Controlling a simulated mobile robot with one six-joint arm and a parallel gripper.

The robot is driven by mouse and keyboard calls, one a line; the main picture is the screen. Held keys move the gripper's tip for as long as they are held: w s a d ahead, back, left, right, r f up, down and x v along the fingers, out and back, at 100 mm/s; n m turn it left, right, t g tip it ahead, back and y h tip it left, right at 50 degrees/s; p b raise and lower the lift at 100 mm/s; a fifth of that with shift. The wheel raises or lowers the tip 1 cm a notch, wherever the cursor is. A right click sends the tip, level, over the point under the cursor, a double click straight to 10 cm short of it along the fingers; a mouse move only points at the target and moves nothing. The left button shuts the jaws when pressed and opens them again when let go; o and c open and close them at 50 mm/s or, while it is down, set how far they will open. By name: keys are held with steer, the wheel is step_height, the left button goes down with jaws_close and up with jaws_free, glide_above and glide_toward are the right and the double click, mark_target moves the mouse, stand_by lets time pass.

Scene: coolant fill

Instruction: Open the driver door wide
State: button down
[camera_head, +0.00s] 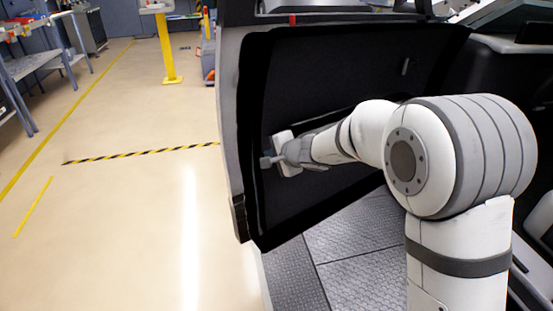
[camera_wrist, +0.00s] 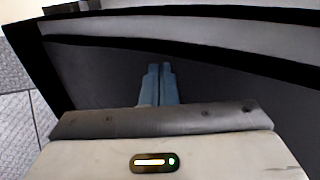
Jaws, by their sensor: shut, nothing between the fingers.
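The driver door (camera_head: 310,85) stands swung out from the cab, with its dark inner panel facing me in the head view. The same door panel (camera_wrist: 220,75) fills most of the wrist view. My gripper (camera_head: 266,162) is at the inner side of the door, near its outer edge in the head view. In the wrist view its two blue-grey fingers (camera_wrist: 160,72) are together with nothing between them. The fingertips lie close to the panel; I cannot tell if they touch it. The door's outside face is hidden.
Grey patterned floor plates (camera_head: 345,255) lie below the door. The open floor (camera_head: 140,215) left of the door is clear, crossed by a black-yellow strip (camera_head: 140,154). A yellow post (camera_head: 168,50) and a workbench (camera_head: 40,62) stand further back. The dark cab interior (camera_head: 510,90) is at right.

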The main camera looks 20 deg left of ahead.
steer(key=shift+d, duration=0.15)
steer(key=s+d+r+n+g+h+p, duration=0.1)
steer(key=s+d+r+p, duration=0.5)
steer(key=d, duration=0.8)
steer(key=s+d+r+n+g+h+p, duration=0.1)
steer(key=s+d+r+n+h+p, duration=0.2)
steer(key=s+d, duration=1)
steer(key=s+d+r+n+g+h+p, duration=0.2)
steer(key=s+d+r+h+p, duration=0.3)
steer(key=s+d+r+p, duration=0.4)
steer(key=d+r+p, duration=0.2)
steer(key=d+r, duration=0.1)
steer(key=d, duration=0.2)
steer(key=shift+s+d+r+n+h, duration=0.35)
steer(key=shift+d+n+h, duration=0.05)
